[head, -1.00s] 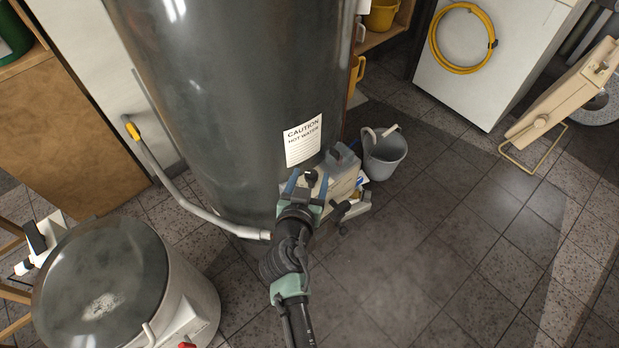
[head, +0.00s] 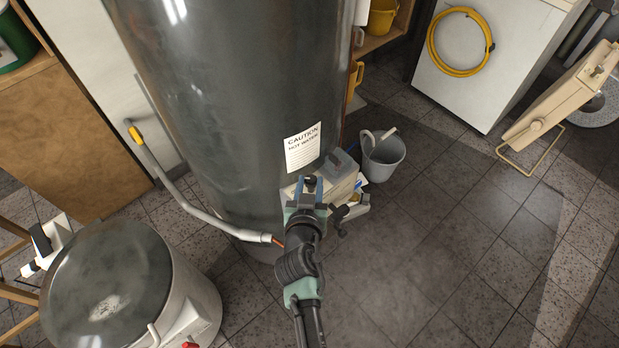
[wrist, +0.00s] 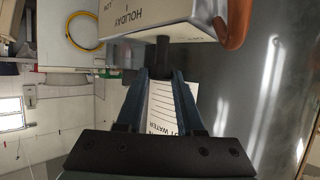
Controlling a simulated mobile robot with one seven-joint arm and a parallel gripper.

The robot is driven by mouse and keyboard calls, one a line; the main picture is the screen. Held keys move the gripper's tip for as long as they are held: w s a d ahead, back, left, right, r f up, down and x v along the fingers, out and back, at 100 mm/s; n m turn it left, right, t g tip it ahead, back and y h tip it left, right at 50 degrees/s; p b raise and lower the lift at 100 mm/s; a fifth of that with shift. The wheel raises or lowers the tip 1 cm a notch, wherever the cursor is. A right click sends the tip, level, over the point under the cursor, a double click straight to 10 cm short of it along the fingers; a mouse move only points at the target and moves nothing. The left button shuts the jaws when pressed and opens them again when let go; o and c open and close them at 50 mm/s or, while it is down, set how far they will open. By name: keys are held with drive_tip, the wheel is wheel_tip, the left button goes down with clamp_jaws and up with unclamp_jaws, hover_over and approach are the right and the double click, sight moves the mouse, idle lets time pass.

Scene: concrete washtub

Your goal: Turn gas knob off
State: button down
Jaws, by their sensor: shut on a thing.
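The gas knob (wrist: 161,52) is a black knob on the pale control box (wrist: 150,18) low on the dark water heater (head: 230,110). The box face carries the words HOLIDAY and, partly cut off, LOW. My gripper (wrist: 160,78) has its two blue fingers on either side of the knob's stem and is shut on it. In the head view, my gripper (head: 310,188) stands in front of the box (head: 342,186) and hides part of it. The knob's exact setting cannot be read.
An orange pipe (wrist: 234,25) bends close beside the box. A grey pipe (head: 205,218) runs along the heater's left. A grey bucket (head: 384,160) stands right of the box, and a round lidded tub (head: 185,285) stands front left. The tiled floor to the right is clear.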

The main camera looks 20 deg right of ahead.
idle(0.4)
drive_tip(key=c, duration=0.5)
unclamp_jaws()
drive_tip(key=shift+c, duration=0.2)
drive_tip(key=shift+s, duration=0.1)
drive_tip(key=v, duration=1.3)
drive_tip(key=shift+p, duration=0.45)
drive_tip(key=shift+d+f, duration=0.1)
drive_tip(key=shift+d, duration=0.05)
